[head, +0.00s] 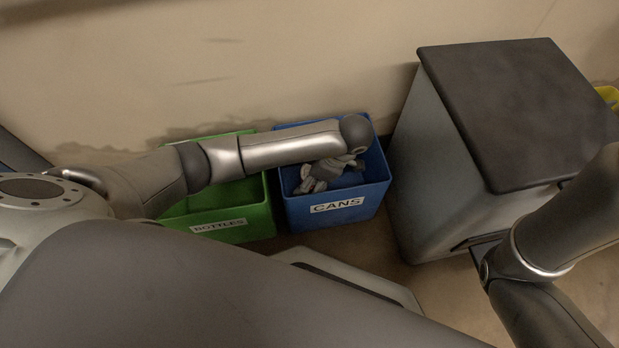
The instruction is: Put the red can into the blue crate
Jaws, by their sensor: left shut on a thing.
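The blue crate (365,207) stands on the floor against the wall, with a white label reading CANS on its front. My left arm reaches in from the left over the green crate. My left gripper (306,187) is over the opening of the blue crate, seen from above and partly covered by its own wrist. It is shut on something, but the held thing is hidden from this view. No red can shows anywhere in the picture. My right gripper is out of the picture; only part of my right arm shows at the right edge.
A green crate (262,222) labelled BOTTLES stands just left of the blue crate. A grey cabinet with a dark top (520,105) stands close on the right. A bit of something yellow (608,96) shows behind it. A beige wall (200,70) closes off the back.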

